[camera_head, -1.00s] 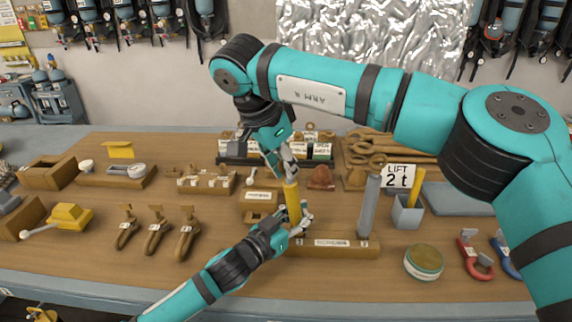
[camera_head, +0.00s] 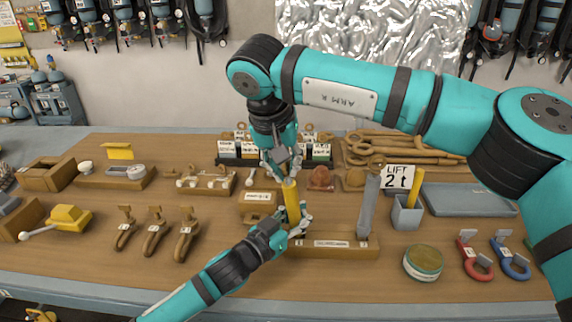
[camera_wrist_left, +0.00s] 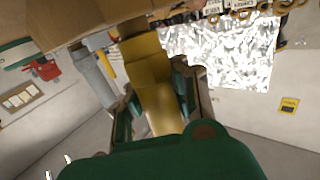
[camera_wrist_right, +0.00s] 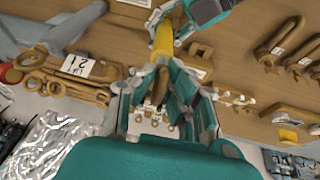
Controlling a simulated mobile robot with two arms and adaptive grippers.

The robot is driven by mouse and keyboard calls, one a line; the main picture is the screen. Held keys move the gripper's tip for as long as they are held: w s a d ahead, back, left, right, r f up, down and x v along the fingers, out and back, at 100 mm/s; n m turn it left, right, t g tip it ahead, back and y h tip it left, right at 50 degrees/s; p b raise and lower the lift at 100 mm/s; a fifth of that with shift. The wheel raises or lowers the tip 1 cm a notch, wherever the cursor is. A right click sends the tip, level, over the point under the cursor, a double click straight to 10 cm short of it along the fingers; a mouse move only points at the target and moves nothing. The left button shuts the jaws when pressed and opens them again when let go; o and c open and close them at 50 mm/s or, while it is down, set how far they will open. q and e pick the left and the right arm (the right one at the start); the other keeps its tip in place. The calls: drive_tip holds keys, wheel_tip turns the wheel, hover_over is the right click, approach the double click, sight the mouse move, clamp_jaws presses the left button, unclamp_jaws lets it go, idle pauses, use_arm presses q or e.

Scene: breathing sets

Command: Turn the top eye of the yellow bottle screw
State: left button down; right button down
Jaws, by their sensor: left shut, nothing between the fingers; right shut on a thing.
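The yellow bottle screw (camera_head: 292,204) stands upright, leaning slightly, at the left end of a labelled wooden block (camera_head: 325,246). My right gripper (camera_head: 283,166) comes down from above and is shut on its top eye, mostly hidden by the fingers. In the right wrist view the yellow body (camera_wrist_right: 163,42) extends beyond the fingers, with the brown eye (camera_wrist_right: 160,86) between them. My left gripper (camera_head: 300,228) is shut at the lower part of the yellow body. The left wrist view shows the body (camera_wrist_left: 155,95) close up in front of the fingers; contact is unclear.
A grey upright bar (camera_head: 368,207) stands on the same block at right. A grey cup (camera_head: 407,214) and a round tin (camera_head: 424,261) lie further right. Several shackles (camera_head: 155,232) stand at left. The front of the table is clear.

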drive_tip(key=shift+f+n, duration=0.25)
drive_tip(key=shift+n, duration=0.45)
drive_tip(key=shift+f+n, duration=0.2)
drive_tip(key=shift+n, duration=0.5)
idle(0.7)
drive_tip(key=c, duration=1.4)
unclamp_jaws()
drive_tip(key=shift+w, duration=0.1)
drive_tip(key=shift+r, duration=0.15)
drive_tip(key=shift+r, duration=0.1)
drive_tip(key=v, duration=1.1)
drive_tip(key=shift+d+r, duration=0.1)
drive_tip(key=shift+r, duration=0.2)
